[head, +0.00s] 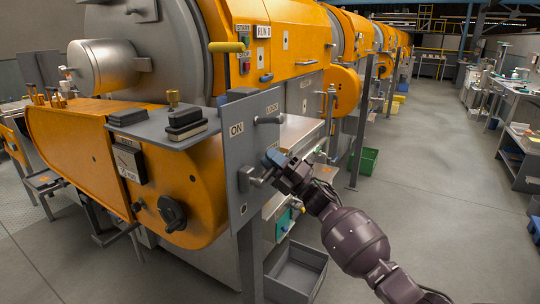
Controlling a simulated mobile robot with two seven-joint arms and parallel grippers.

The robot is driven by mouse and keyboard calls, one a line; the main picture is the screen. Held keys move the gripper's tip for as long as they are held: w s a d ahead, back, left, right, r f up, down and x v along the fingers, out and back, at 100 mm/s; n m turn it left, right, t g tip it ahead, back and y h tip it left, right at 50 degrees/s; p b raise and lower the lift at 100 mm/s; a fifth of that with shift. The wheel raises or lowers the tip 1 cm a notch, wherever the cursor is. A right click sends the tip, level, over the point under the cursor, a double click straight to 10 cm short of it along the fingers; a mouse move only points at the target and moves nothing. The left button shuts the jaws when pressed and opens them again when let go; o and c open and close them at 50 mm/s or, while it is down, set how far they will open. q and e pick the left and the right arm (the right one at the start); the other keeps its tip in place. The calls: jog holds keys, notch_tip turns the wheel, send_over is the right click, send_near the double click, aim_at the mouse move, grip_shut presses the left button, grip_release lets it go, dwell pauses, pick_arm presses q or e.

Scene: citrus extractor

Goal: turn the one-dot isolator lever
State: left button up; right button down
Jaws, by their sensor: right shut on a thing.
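A grey upright panel (237,150) marked ON stands at the right end of the orange machine. A lower grey lever (246,179) sticks out from this panel. My right gripper (269,168) is shut on the handle end of this lever, and its fingers hide part of the handle. A second grey lever (268,119) stands higher on the panel, apart from my gripper. The dot marks that tell the levers apart are too small to read. My left gripper is not in view.
An orange housing (75,140) with a black knob (171,212) lies left of the panel. A yellow handle (227,47) juts out above it. A grey open bin (297,270) sits on the floor below, and a green crate (364,161) stands behind. The aisle at right is clear.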

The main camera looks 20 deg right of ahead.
jog(key=shift+d+f+m+t+h, duration=0.1)
jog(key=shift+f+m+t+h, duration=0.35)
jog(key=shift+m, duration=0.35)
jog(key=shift+f+m+t+h, duration=0.2)
jog(key=shift+m+t+h, duration=0.3)
jog(key=shift+m, duration=0.3)
jog(key=shift+w, duration=0.1)
jog(key=shift+f+m, duration=0.15)
jog(key=shift+m, duration=0.15)
jog(key=c, duration=1.3)
grip_release()
jog(key=v, duration=1)
jog(key=shift+s+d+f, duration=0.2)
jog(key=shift+s, duration=0.1)
